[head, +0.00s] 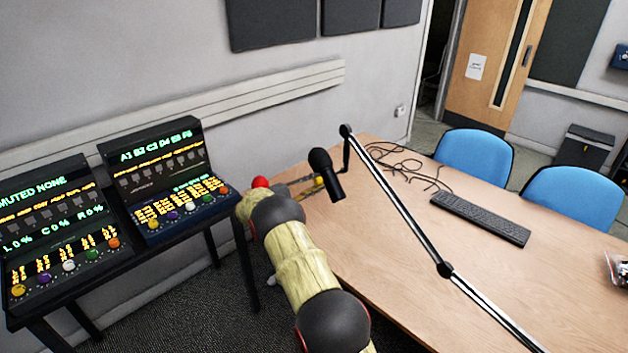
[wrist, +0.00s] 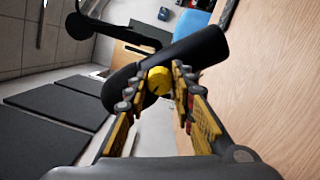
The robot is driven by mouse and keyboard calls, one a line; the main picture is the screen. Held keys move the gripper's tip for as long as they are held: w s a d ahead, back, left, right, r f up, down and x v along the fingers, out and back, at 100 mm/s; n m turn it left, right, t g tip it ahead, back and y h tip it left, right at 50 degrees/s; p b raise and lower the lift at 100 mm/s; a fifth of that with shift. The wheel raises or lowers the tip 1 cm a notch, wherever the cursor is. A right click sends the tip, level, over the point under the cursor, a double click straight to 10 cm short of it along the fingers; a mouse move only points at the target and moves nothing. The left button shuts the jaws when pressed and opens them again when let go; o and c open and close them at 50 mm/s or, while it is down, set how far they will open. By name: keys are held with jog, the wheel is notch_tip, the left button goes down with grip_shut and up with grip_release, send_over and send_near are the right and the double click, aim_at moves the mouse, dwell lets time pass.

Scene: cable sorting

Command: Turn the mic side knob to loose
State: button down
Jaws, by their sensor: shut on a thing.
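The black microphone (head: 325,173) hangs from the end of a jointed boom arm (head: 400,208) above the wooden table. In the wrist view the microphone (wrist: 196,52) lies slantwise across the middle. Its yellow side knob (wrist: 159,80) sits between my fingertips, with a dark mark on its face. The knob also shows in the head view (head: 318,182), small, beside the microphone. My gripper (wrist: 160,84) is shut on the knob, one finger on each side. In the head view my gripper (head: 300,184) reaches the microphone from the left. I cannot tell which setting the knob is at.
A black keyboard (head: 480,218) and loose dark cables (head: 405,168) lie on the table (head: 400,290). Blue chairs (head: 474,160) stand behind it. Two mixing panels (head: 165,180) stand at the left. The boom arm crosses above the table to the right of the microphone.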

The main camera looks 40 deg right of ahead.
jog(key=shift+n+t+p, duration=0.3)
jog(key=shift+n+p, duration=0.45)
jog(key=shift+n, duration=0.85)
jog(key=c, duration=1.5)
grip_release()
jog(key=shift+a, duration=0.1)
jog(key=w+a, duration=0.1)
jog(key=a, duration=1)
jog(key=shift+a+f, duration=0.35)
jog(key=shift+f, duration=0.1)
jog(key=shift+w+n, duration=0.2)
jog(key=shift+n, duration=0.1)
